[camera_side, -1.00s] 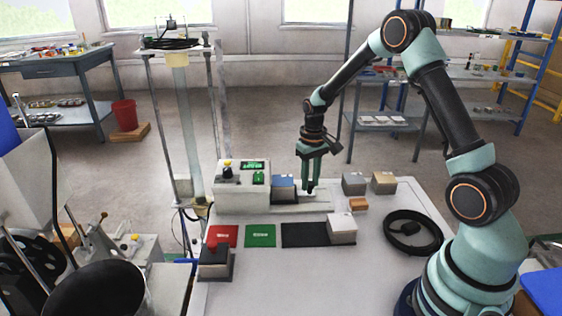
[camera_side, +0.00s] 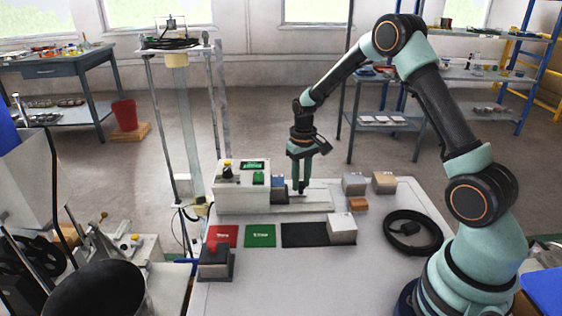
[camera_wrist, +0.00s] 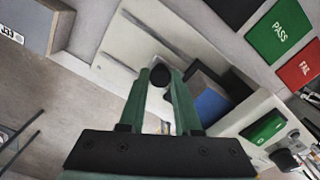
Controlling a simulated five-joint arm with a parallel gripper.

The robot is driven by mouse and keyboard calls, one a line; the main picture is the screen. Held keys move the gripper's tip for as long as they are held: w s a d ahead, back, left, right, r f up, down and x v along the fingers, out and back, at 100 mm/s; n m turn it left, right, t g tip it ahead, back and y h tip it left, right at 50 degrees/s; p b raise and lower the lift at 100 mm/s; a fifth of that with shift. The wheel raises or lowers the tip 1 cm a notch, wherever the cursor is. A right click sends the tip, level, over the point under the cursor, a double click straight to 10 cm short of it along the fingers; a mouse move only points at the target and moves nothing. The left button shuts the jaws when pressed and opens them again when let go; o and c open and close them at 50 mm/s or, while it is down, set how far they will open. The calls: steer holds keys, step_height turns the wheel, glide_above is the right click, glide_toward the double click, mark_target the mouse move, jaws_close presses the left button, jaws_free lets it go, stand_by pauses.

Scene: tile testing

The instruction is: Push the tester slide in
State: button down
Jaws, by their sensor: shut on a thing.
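The tester (camera_side: 243,200) is a white box with a green screen at the left back of the table; it also shows in the wrist view (camera_wrist: 262,100). Its pale slide (camera_side: 317,195) extends to the right. A blue-faced block (camera_side: 277,183) sits on the slide, partly inside the tester's opening; in the wrist view the block (camera_wrist: 212,105) is partly hidden by the housing. My gripper (camera_side: 301,191) points down just right of the block. In the wrist view my gripper (camera_wrist: 160,72) is shut on the slide's black round knob (camera_wrist: 159,77).
Grey (camera_side: 354,183) and tan (camera_side: 384,182) blocks stand right of the slide, with a small brown block (camera_side: 357,204). In front lie a red FAIL mat (camera_side: 223,237), a green PASS mat (camera_side: 261,237) and a black mat (camera_side: 303,235) bearing a grey block (camera_side: 342,230). A black coil (camera_side: 413,233) lies right.

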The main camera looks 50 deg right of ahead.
mark_target(279, 180)
steer(key=shift+w+a, duration=2.1)
steer(key=c, duration=0.7)
jaws_free()
steer(key=shift+w+r, duration=0.2)
steer(key=shift+r, duration=1.2)
steer(key=shift+o, duration=0.3)
steer(key=shift+r, duration=1.85)
